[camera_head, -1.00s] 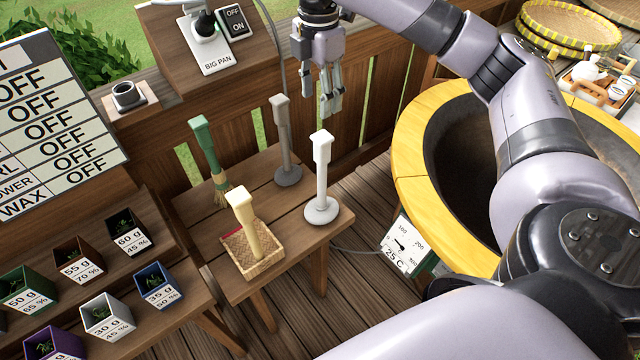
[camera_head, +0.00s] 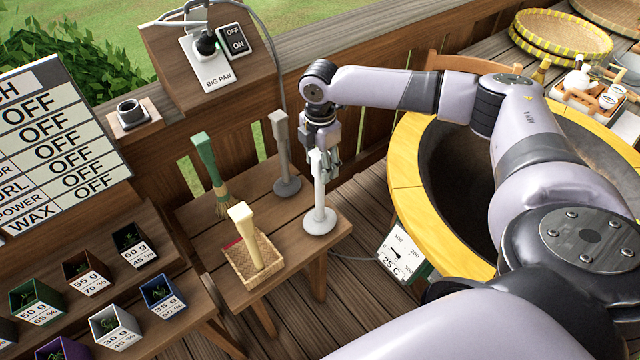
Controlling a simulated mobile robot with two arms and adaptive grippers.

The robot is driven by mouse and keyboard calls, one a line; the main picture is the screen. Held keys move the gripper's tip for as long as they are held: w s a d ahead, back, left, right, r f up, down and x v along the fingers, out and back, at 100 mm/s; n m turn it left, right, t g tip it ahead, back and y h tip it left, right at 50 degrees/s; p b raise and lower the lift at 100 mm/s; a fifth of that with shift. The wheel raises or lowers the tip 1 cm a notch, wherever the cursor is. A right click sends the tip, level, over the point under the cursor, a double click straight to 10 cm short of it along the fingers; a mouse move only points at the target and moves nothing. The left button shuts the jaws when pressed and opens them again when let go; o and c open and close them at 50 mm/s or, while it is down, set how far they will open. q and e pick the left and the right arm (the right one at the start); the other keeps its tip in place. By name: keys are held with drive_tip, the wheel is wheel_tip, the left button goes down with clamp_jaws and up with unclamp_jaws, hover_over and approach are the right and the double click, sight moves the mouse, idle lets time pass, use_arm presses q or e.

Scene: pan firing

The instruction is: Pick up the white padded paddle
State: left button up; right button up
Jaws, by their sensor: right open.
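The white padded paddle (camera_head: 320,207) stands upright on its round base at the right end of a small wooden table (camera_head: 285,284). My right gripper (camera_head: 322,168) is open at the top of the paddle's handle. Its fingers overlap the handle top in the picture; whether they touch it I cannot tell. My left gripper is not in view.
A grey paddle (camera_head: 285,160), a green-handled brush (camera_head: 210,170) and a cream-handled tool in a woven basket (camera_head: 252,262) stand close by on the table. The big pan (camera_head: 455,180) with its yellow rim (camera_head: 420,222) is to the right. A wooden railing (camera_head: 245,135) runs behind.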

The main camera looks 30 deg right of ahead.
drive_tip(key=shift+f, duration=0.45)
drive_tip(key=shift+c, duration=0.2)
clamp_jaws()
drive_tip(key=shift+r, duration=0.1)
idle(0.3)
